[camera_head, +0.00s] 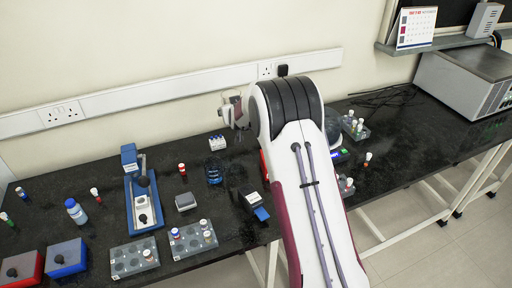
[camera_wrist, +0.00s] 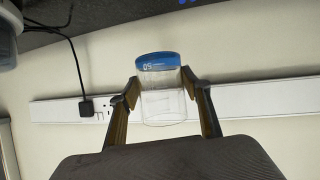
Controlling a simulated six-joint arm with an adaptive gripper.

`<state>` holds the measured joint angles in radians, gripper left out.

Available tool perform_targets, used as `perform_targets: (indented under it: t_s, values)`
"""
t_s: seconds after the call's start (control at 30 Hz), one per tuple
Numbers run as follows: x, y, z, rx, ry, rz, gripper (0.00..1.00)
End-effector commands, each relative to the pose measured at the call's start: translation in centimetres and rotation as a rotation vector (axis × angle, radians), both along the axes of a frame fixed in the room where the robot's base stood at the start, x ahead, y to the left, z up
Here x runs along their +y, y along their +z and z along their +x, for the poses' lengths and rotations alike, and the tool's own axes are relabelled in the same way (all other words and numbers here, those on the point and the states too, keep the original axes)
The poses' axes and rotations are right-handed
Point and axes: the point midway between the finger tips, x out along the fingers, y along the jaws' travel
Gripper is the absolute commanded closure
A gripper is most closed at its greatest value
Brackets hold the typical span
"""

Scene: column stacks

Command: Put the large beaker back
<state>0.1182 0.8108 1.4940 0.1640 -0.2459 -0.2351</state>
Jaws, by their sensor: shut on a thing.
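A clear glass beaker (camera_wrist: 162,105) with a blue band at one end is between the two fingers of my gripper (camera_wrist: 160,88) in the wrist view. The fingers press on its sides from left and right. In the head view my gripper (camera_head: 236,110) is raised above the bench near the back wall, partly behind my own arm. The held beaker is too small there to make out clearly. A blue-rimmed glass vessel (camera_head: 213,172) stands on the bench below and left of my gripper.
The black bench (camera_head: 105,225) carries a blue stand (camera_head: 141,205), a grey square device (camera_head: 186,202), vial racks (camera_head: 134,258), a blue-capped bottle (camera_head: 76,212) and loose vials. A large grey instrument (camera_head: 468,80) stands at the right. My arm hides the bench's middle.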

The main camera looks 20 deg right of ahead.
Motion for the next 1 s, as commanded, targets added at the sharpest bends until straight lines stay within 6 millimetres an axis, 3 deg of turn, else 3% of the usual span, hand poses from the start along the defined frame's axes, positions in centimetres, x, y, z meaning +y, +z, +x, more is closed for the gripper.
perform_targets:
  t_s: [1.0]
  values:
    - [-3.2, 0.1, -0.8, -0.002, -0.22, 0.006, 0.83]
